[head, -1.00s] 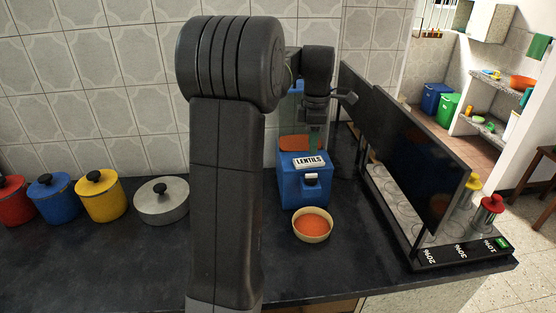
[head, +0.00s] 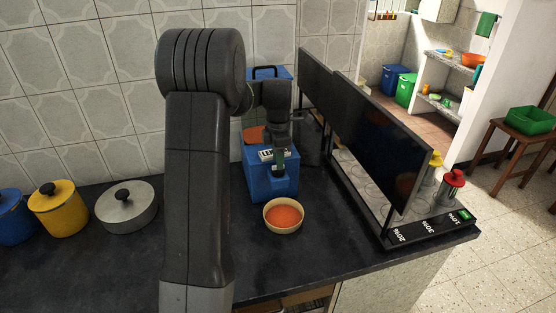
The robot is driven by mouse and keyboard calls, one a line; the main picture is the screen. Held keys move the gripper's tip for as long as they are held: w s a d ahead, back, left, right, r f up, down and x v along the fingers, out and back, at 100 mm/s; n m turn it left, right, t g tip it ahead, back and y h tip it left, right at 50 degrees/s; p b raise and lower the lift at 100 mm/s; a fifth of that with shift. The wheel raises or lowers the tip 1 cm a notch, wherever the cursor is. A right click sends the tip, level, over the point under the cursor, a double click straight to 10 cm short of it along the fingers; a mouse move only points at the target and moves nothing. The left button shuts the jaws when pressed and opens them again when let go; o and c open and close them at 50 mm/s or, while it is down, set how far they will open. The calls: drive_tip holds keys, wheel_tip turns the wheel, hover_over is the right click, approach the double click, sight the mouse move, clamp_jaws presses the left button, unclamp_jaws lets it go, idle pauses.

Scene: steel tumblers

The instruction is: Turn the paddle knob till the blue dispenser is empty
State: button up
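The blue dispenser (head: 262,184) with a partly covered white label stands on the dark counter against the tiled wall. Its clear hopper, under a blue lid (head: 254,73), shows orange lentils (head: 254,134) left of my arm; the rest of the level is hidden. A cream bowl (head: 284,230) below its front holds orange lentils (head: 284,214). My gripper (head: 279,168) points down at the dispenser's front, over the place of the paddle knob. The knob is hidden behind it. I cannot tell whether the fingers are open, shut or touching the knob.
A rack with dark panels (head: 382,139) stands close on the right, with red-topped (head: 453,180) and yellow-topped containers at its front end. A yellow canister (head: 58,212), a blue canister (head: 13,220) and a grey lidded pot (head: 126,208) stand left. The front counter is clear.

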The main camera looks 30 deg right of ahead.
drive_tip(key=shift+f, duration=0.75)
clamp_jaws()
drive_tip(key=shift+m, duration=0.3)
